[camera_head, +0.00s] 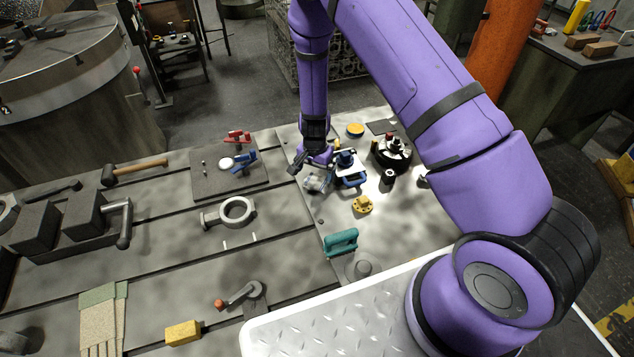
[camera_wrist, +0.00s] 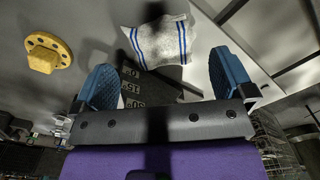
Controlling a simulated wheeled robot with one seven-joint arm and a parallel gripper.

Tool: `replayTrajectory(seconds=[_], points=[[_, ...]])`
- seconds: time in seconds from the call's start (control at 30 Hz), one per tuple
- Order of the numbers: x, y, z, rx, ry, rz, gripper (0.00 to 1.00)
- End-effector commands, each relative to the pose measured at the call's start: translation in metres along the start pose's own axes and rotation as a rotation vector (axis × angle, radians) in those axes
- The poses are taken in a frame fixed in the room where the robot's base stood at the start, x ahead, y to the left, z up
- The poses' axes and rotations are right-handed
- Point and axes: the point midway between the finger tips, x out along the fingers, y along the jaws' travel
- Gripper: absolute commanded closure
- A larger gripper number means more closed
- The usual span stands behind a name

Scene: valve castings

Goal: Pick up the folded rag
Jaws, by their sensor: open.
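The folded rag (camera_wrist: 160,42) is white with blue stripes. In the wrist view it lies flat on the grey metal surface, at the top centre, ahead of the gap between my fingers. In the head view the rag (camera_head: 317,184) is a small pale patch, partly hidden by my gripper (camera_head: 326,174). My gripper in the wrist view (camera_wrist: 165,78) is open and empty, with a blue pad on each side. It is over the table close to the rag, and I see no contact with it.
A yellow flanged part (camera_wrist: 48,53) lies left of the rag in the wrist view; the head view shows it too (camera_head: 362,204). A dark numbered plate (camera_wrist: 145,85) lies below the rag. A teal handle (camera_head: 341,242) and a black-and-silver fixture (camera_head: 392,153) stand nearby.

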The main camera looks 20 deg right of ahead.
Motion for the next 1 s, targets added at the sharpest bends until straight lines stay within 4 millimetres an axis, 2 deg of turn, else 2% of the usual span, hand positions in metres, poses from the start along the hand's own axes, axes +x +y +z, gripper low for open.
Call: replayTrajectory(seconds=[0.3,0.63,0.67,0.87,1.0], points=[[0.042,0.001,0.003,0.001,-0.002,0.001,0.00],[0.049,0.001,0.003,0.000,0.000,0.000,0.00],[0.049,0.001,0.003,0.000,0.000,0.000,0.02],[0.049,0.001,0.003,0.000,0.000,0.000,0.48],[0.049,0.001,0.003,0.000,0.000,0.000,0.53]])
